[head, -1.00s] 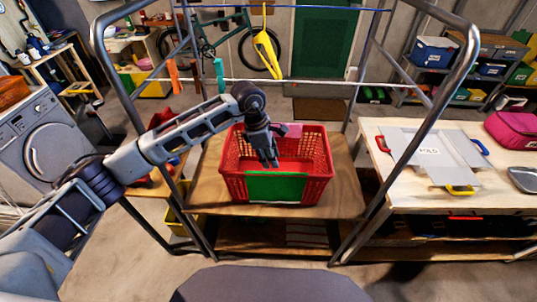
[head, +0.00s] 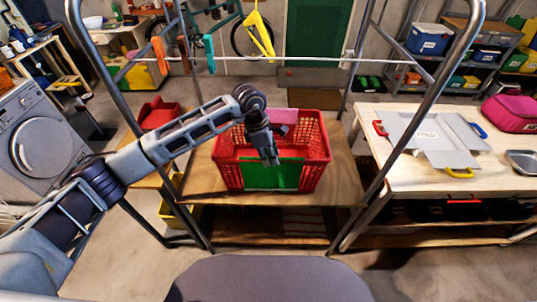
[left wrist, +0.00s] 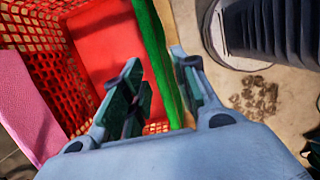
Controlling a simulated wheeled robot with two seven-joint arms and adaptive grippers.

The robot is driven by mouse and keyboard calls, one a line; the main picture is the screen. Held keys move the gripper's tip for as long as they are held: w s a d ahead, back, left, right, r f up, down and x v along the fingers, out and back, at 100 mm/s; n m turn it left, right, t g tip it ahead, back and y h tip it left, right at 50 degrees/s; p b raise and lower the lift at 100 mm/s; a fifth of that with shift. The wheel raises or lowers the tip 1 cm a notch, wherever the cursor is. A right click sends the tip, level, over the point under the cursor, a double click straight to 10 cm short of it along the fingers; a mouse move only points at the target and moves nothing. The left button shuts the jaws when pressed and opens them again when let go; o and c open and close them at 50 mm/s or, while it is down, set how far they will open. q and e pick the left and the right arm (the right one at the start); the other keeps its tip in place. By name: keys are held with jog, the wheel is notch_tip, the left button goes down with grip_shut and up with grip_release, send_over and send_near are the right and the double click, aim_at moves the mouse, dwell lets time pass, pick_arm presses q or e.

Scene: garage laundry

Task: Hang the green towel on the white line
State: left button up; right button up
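The green towel (head: 271,176) hangs over the front wall of the red basket (head: 316,176). My left gripper (head: 269,160) is low over the basket's front rim, at the towel's top edge. In the left wrist view, the fingers (left wrist: 158,88) are open, with the green towel (left wrist: 153,45) in the gap between them. I cannot tell whether either finger touches it. The white line (head: 300,58) runs across the metal rack behind the basket. My right gripper is not in view.
An orange peg (head: 159,55) and a teal peg (head: 209,53) are on the line's left part; a yellow item (head: 258,35) hangs behind. Rack posts (head: 415,115) flank the basket. The line's right half is clear.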

pick_arm(q)
jog(key=shift+b+x, duration=0.75)
jog(key=shift+x, duration=0.3)
grip_shut()
jog(key=shift+r, duration=0.2)
